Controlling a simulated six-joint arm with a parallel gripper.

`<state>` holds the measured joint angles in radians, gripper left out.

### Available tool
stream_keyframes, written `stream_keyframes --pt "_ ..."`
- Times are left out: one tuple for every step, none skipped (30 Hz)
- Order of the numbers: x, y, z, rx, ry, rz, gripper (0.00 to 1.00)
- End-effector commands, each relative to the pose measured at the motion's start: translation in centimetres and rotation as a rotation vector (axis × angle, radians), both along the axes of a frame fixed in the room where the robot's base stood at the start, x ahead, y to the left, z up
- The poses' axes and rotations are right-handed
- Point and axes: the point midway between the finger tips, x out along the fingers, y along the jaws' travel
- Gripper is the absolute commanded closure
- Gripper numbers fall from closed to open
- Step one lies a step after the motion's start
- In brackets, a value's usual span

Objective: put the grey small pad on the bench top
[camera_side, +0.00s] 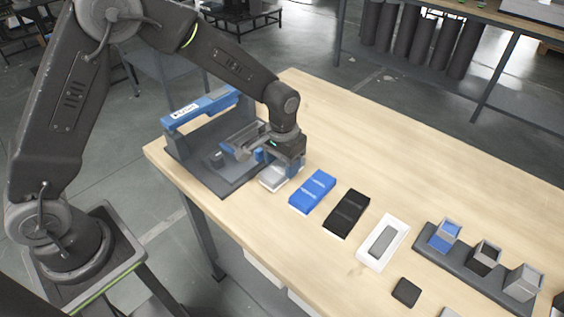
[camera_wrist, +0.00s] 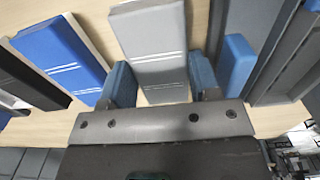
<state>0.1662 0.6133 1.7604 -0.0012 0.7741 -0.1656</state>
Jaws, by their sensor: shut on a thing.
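My gripper (camera_side: 272,165) is low over the bench top (camera_side: 290,240), just right of the dark fixture. In the wrist view its two blue fingers (camera_wrist: 160,85) are shut on the sides of a grey striped pad (camera_wrist: 152,40), which has thin white lines across it. In the side view only a pale part of that pad (camera_side: 276,184) shows below the gripper; I cannot tell whether it touches the bench. A small pale grey piece (camera_side: 449,313) is cut off by the bottom edge of the side view, with a small black pad (camera_side: 406,292) beside it.
A dark fixture with a blue bar (camera_side: 200,106) stands left of my gripper. A blue striped pad (camera_side: 312,190), a black striped pad (camera_side: 346,213) and a white tray (camera_side: 367,256) lie to the right, then a dark rack (camera_side: 465,268) with three square holders. The back of the bench is clear.

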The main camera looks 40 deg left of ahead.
Motion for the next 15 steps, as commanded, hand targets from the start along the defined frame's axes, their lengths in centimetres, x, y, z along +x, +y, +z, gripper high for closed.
stream_keyframes --pt "0.02 0.01 -0.23 0.0 0.0 0.0 0.86" --pt "0.03 0.01 -0.24 0.0 -0.001 0.0 0.86" --pt "0.03 0.02 -0.21 0.0 -0.001 0.0 0.86" --pt "0.03 0.02 -0.19 0.0 -0.001 0.0 0.86" --pt "0.03 0.02 -0.19 0.0 -0.001 0.0 0.86" --pt "0.03 0.02 -0.18 0.0 -0.001 0.0 0.86" --pt "0.03 0.02 -0.19 0.0 -0.001 0.0 0.86" --pt "0.02 0.03 -0.23 0.0 -0.001 0.0 0.86" --pt "0.02 0.03 -0.33 0.0 -0.001 0.0 0.86" --pt "0.01 0.03 -0.43 0.0 0.0 0.0 0.86" --pt "0.01 0.03 -0.53 0.0 0.0 0.0 0.86" --pt "0.01 0.03 -0.52 0.0 0.0 0.0 0.41" --pt "0.01 0.03 -0.51 0.0 0.0 0.0 0.38" --pt "0.01 0.03 -0.5 0.0 0.0 0.0 0.35" --pt "0.01 0.03 -0.5 0.0 0.0 0.0 0.31"
